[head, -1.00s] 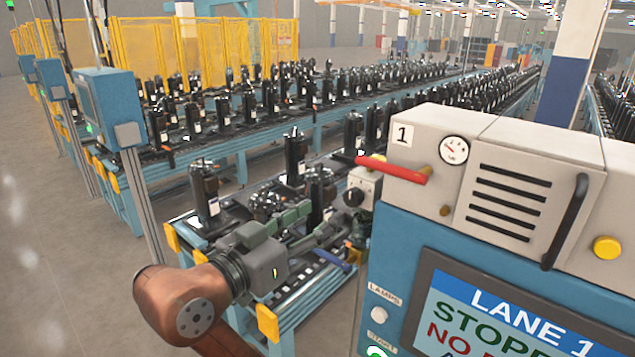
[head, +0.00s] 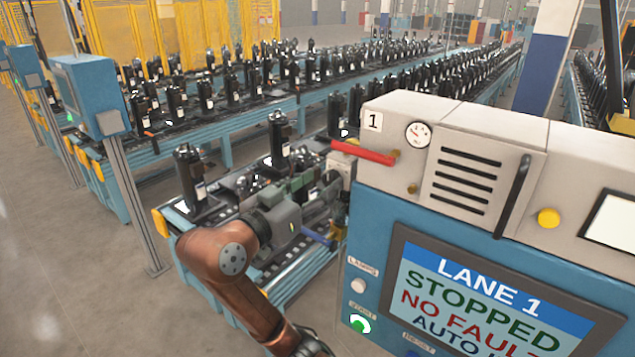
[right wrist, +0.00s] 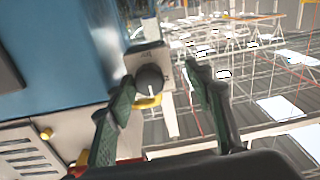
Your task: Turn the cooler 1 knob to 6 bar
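The cooler housing marked 1 (head: 455,125) stands at the right in the head view, with a small round gauge (head: 418,134) on its front. A pale box (head: 341,164) sits on its left side. In the right wrist view the dark round knob (right wrist: 150,78) sits on a pale plate (right wrist: 148,56). My right gripper (head: 320,190) is at the box, its fingers pointing toward it. In the wrist view the right gripper (right wrist: 161,80) is open, with the knob between the finger lines, nearer the left finger. Contact cannot be told. The gauge reading is too small to read. My left gripper is out of view.
A red lever handle (head: 363,152) sticks out just above the box. The blue cabinet below has a screen (head: 490,300) reading STOPPED and a lit green button (head: 360,324). A conveyor (head: 290,285) with black compressors runs below and behind the gripper.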

